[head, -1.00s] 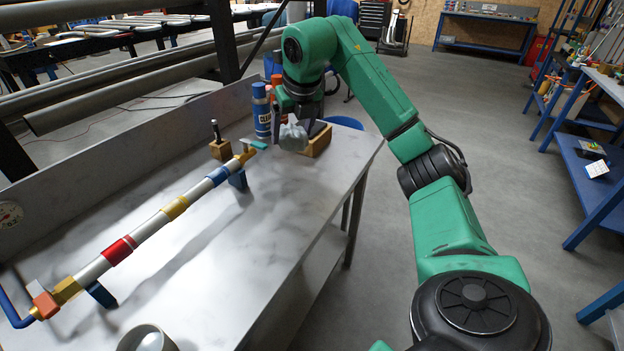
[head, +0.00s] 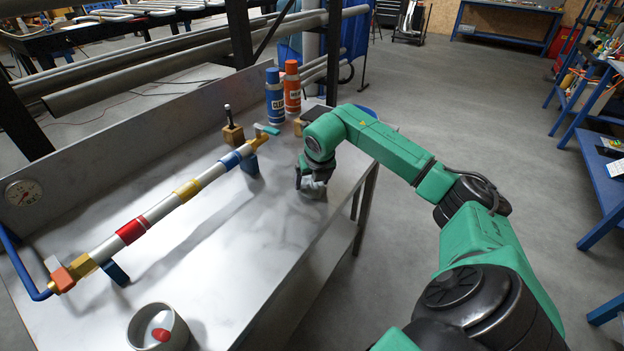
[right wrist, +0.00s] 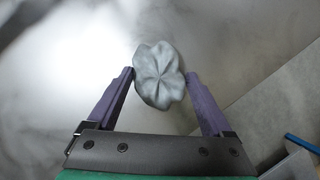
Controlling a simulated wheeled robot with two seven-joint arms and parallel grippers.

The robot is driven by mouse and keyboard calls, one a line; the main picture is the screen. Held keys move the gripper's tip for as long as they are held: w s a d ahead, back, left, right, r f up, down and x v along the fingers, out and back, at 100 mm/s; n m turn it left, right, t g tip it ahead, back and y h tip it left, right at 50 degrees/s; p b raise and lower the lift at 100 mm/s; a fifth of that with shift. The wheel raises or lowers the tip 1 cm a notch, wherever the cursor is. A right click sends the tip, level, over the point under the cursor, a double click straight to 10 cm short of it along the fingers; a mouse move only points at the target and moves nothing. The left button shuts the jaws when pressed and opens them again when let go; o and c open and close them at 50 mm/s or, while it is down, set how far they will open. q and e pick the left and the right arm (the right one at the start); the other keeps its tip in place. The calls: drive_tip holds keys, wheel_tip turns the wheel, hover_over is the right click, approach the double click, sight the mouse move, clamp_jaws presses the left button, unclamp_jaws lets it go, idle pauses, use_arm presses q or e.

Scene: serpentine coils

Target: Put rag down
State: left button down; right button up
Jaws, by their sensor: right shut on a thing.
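The rag (head: 314,188) is a crumpled grey cloth at the right side of the metal bench top (head: 262,235). My right gripper (head: 312,180) is shut on it and points down at the bench. In the right wrist view the rag (right wrist: 160,75) sits between the two purple fingers of the gripper (right wrist: 160,78). The rag is at or just above the bench surface; I cannot tell if it touches. My left gripper is not in view.
A striped pipe (head: 160,210) on blue supports runs along the bench to the left. A blue can (head: 275,98) and an orange can (head: 292,88) stand at the back. A cup (head: 150,325) stands at the front. The bench's right edge is close to the rag.

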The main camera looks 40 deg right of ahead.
drive_tip(key=o, duration=1.1)
drive_tip(key=shift+r, duration=0.1)
drive_tip(key=b+v, duration=0.2)
drive_tip(key=v, duration=1)
